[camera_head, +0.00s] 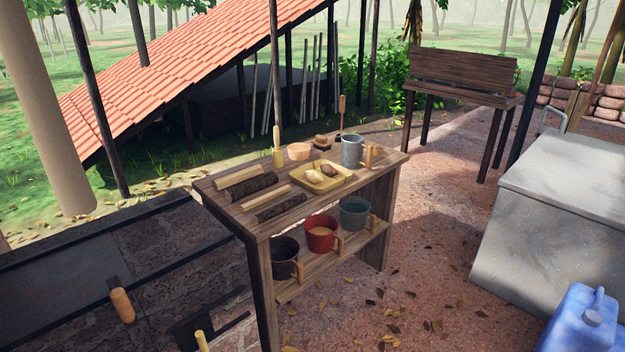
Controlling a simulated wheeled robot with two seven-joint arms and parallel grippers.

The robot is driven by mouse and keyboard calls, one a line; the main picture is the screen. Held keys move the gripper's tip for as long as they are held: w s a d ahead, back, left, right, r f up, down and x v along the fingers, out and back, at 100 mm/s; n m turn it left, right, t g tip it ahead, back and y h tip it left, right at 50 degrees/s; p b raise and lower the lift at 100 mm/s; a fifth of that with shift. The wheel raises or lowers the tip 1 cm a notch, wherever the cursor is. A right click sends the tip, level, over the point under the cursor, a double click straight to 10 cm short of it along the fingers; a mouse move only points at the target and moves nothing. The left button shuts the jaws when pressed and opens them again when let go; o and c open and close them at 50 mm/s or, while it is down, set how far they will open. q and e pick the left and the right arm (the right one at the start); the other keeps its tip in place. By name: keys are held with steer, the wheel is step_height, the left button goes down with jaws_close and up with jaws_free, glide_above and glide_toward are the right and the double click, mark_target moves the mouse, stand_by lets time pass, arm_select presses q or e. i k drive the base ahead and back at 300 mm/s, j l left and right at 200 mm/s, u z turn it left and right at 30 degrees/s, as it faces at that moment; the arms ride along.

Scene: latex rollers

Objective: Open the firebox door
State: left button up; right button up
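Neither gripper is in view. I cannot tell for sure which part is the firebox door. At the lower left is a dark, low structure of black metal and stone-like slabs (160,245). A light wooden handle (122,305) stands on a small dark bracket there. A second wooden handle (201,341) is cut off by the bottom edge, close to a dark metal frame (212,322). Whether any door there is open or shut cannot be told.
A wooden table (375,180) in the middle holds split logs (250,187), a yellow tray (340,183) and a grey mug (352,151). Its lower shelf holds a red pot (321,233) and other pots. A grey block (560,215) and blue jug (585,322) stand right. Leaf-strewn ground lies between.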

mark_target(37, 291)
steer(key=u, duration=1.25)
